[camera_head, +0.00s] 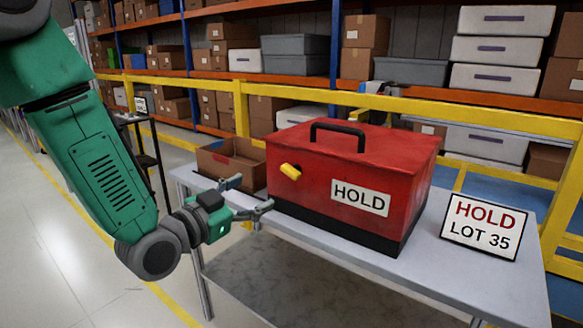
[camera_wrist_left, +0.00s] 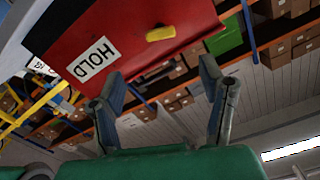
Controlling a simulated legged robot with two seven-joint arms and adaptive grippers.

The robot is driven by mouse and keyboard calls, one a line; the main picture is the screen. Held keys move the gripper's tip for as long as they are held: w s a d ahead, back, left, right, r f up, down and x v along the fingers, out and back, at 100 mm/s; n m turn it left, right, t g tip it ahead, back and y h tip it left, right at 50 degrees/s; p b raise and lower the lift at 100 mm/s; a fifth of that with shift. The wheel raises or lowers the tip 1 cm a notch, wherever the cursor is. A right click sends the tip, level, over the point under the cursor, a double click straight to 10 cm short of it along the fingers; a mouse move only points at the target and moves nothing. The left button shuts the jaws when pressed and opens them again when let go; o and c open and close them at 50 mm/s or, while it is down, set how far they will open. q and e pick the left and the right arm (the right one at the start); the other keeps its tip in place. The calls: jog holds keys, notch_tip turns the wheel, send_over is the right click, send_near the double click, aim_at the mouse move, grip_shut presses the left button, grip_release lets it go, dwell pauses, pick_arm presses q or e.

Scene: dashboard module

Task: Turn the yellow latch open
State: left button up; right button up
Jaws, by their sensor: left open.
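A red box (camera_head: 345,183) with a black top handle and a HOLD label stands on the grey table. The yellow latch (camera_head: 291,172) is on its front face, left of the label, lying slightly tilted. My left gripper (camera_head: 250,196) is open and empty, in front of and below the latch, apart from it. In the left wrist view the yellow latch (camera_wrist_left: 160,34) lies beyond the open fingers (camera_wrist_left: 165,90), on the red face. My right gripper is not in view.
An open cardboard box (camera_head: 232,160) stands on the table (camera_head: 465,268) left of the red box. A HOLD LOT 35 sign (camera_head: 484,227) stands at the right. A yellow rail (camera_head: 470,119) and stocked shelves are behind.

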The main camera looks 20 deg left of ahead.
aim_at(288, 173)
pick_arm(q)
jog(key=b+x, duration=0.1)
jog(key=x, duration=1.2)
jog(key=shift+f+b, duration=0.15)
jog(key=shift+b, duration=0.15)
jog(key=shift+w, duration=0.3)
